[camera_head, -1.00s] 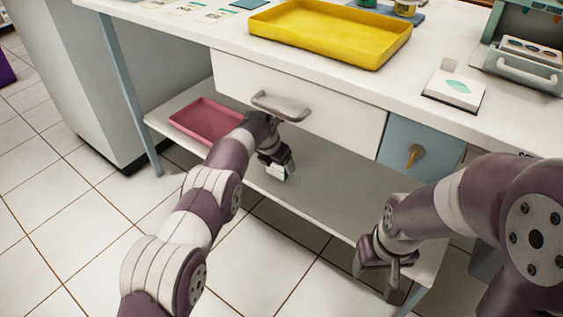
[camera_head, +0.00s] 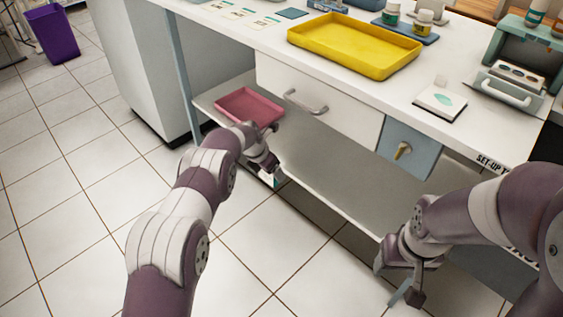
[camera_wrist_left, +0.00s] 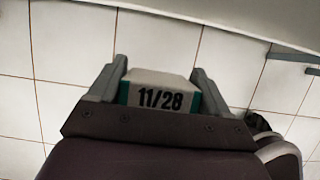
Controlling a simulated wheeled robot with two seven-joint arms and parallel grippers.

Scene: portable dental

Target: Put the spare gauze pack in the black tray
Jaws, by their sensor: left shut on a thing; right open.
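My left gripper (camera_head: 268,170) is shut on a small white and teal pack (camera_head: 268,181), held over the floor by the front edge of the lower shelf. In the left wrist view the pack (camera_wrist_left: 160,95) sits between both fingers, its face marked "11/28". Whether it is the spare gauze pack I cannot tell from the print. Another white pack with a teal leaf (camera_head: 440,102) lies on the tabletop. My right gripper (camera_head: 402,282) is open and empty, low at the front right. I see no black tray in these views.
A yellow tray (camera_head: 350,62) stands on the tabletop and a pink tray (camera_head: 248,92) on the lower shelf (camera_head: 318,178). A closed drawer with a handle (camera_head: 305,102) hangs above the shelf. Bottles and a teal device stand at the back right.

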